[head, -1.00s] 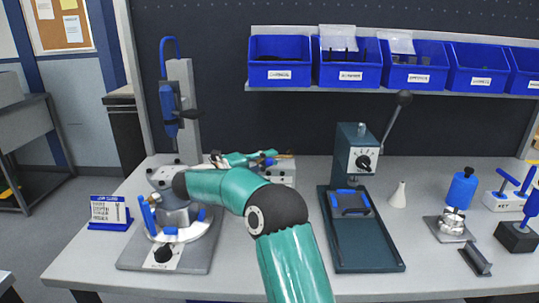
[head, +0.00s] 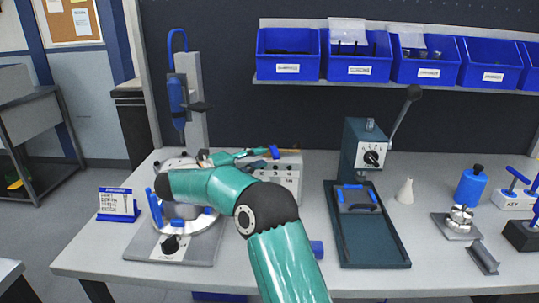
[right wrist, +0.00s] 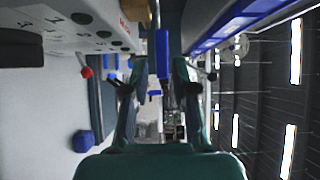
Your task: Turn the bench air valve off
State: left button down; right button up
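My right gripper (head: 262,153) points to the right, just above a pale numbered box (head: 288,182) at the back of the bench. In the right wrist view the fingers of this gripper (right wrist: 158,80) are spread apart. A blue bar (right wrist: 163,55) on a grey rod shows in the gap between them. It looks like a valve lever, but I cannot tell for certain, nor whether it touches a finger. In the head view a small dark blue piece (head: 274,152) shows by the fingertips. The valve body is not clearly visible. My left gripper is not in view.
A blue-handled press fixture (head: 175,248) stands left, a green lever press (head: 368,225) right. Blue bins (head: 287,54) hang above. A blue cylinder (head: 317,248) shows beside my right arm.

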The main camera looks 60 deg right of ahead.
jog(key=v, duration=0.6)
jog(key=shift+w+a, duration=0.25)
jog(key=shift+a, duration=0.05)
jog(key=shift+f, duration=0.1)
